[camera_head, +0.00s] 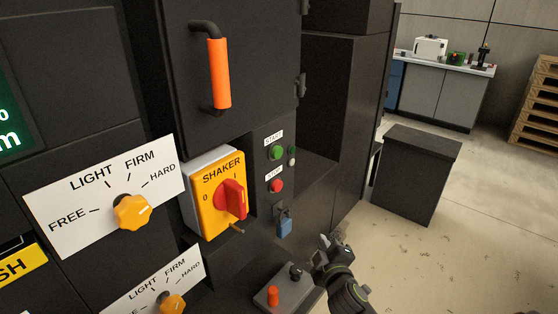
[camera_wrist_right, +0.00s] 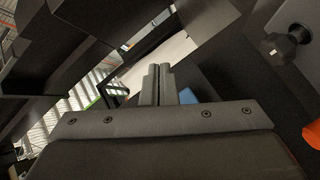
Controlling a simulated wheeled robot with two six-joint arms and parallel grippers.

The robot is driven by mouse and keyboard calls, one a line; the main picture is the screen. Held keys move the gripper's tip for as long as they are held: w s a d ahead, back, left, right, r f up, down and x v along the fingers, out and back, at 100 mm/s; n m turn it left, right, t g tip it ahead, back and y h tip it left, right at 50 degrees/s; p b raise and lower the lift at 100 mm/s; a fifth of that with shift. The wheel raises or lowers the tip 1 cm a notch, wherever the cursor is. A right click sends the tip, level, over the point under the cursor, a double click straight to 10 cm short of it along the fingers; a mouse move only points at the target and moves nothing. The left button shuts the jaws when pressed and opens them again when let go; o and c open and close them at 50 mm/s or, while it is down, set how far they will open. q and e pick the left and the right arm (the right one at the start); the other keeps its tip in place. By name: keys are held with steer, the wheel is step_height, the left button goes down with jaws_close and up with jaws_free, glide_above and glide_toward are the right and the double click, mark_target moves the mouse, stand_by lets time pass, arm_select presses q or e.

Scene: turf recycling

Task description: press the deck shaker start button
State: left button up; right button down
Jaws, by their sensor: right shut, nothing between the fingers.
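The green START button (camera_head: 277,153) sits on the dark machine panel under a white START label (camera_head: 273,138). The red button (camera_head: 276,186) is below it under its own label. My right gripper (camera_head: 323,244) is low, to the right of and below the buttons, apart from them. In the right wrist view its fingers (camera_wrist_right: 158,83) are together and empty. The START button cannot be made out in the right wrist view. My left gripper is in neither view.
A yellow SHAKER switch box (camera_head: 208,207) with a red rotary handle stands left of the buttons. A blue padlock (camera_head: 285,228) hangs below them. Open floor lies right.

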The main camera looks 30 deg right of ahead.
mark_target(278, 153)
steer(key=s+a+r+n+t, duration=0.1)
steer(key=r+t, duration=0.1)
steer(key=r, duration=0.6)
steer(key=a+r+n+t+h, duration=0.1)
steer(key=r+t, duration=0.1)
steer(key=r, duration=0.6)
steer(key=s+a+r+n+t, duration=0.1)
steer(key=r+t, duration=0.1)
steer(key=r, duration=0.6)
steer(key=shift+s+a+t, duration=0.3)
steer(key=shift+s+a, duration=0.05)
steer(key=shift+a, duration=0.05)
steer(key=w+a, duration=0.3)
steer(key=w, duration=0.5)
steer(key=shift+a, duration=0.15)
steer(key=shift+w, duration=0.2)
steer(key=shift+w+a, duration=0.15)
steer(key=shift+w, duration=0.15)
